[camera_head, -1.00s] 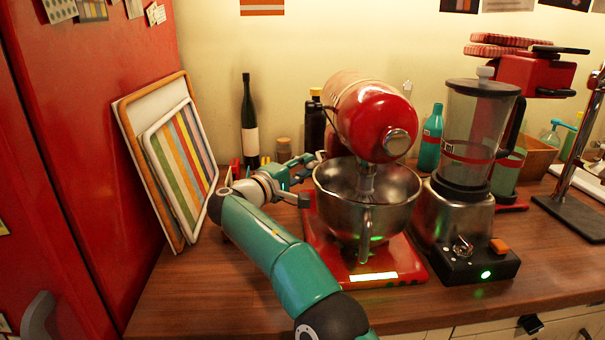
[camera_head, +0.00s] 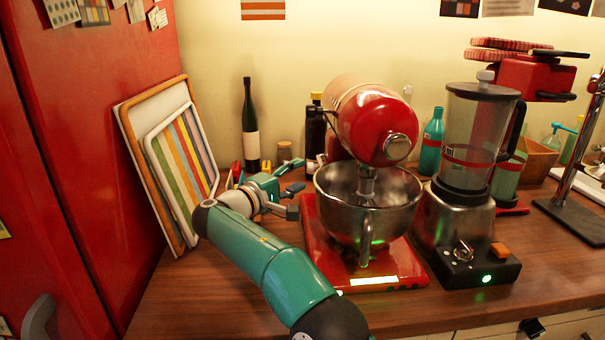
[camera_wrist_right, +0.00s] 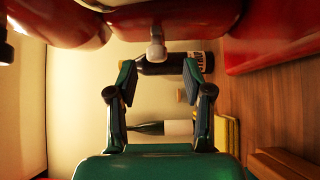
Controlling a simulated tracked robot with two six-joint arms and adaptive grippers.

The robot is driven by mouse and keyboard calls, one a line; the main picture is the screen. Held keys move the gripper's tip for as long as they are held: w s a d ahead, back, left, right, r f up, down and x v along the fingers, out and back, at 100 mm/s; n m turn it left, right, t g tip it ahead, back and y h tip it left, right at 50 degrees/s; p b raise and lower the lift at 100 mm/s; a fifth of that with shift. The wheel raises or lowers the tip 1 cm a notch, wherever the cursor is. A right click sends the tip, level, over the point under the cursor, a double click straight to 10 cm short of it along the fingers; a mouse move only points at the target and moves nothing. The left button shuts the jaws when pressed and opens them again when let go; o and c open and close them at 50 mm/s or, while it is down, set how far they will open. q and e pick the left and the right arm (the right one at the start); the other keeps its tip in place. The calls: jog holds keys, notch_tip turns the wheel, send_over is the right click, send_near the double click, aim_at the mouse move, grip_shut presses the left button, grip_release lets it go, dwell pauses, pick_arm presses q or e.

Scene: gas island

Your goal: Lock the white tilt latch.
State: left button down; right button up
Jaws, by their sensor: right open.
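The red stand mixer (camera_head: 372,125) stands on the counter with its metal bowl (camera_head: 368,205). In the right wrist view, a small pale knob, which looks like the white tilt latch (camera_wrist_right: 157,45), sticks out from the red mixer body (camera_wrist_right: 185,20). My right gripper (camera_head: 293,188) is open and empty to the left of the mixer bowl. In the wrist view its fingertips (camera_wrist_right: 160,76) stand on either side of the latch's line, with the latch ahead and apart from them. My left gripper is not in view.
A dark bottle (camera_head: 250,130) and small jar (camera_head: 284,152) stand behind my gripper. Trays (camera_head: 180,160) lean on the red cabinet at left. A blender (camera_head: 468,180) stands close to the mixer's right. The front left counter is clear beyond my arm.

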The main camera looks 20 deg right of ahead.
jog(key=shift+v, duration=2.35)
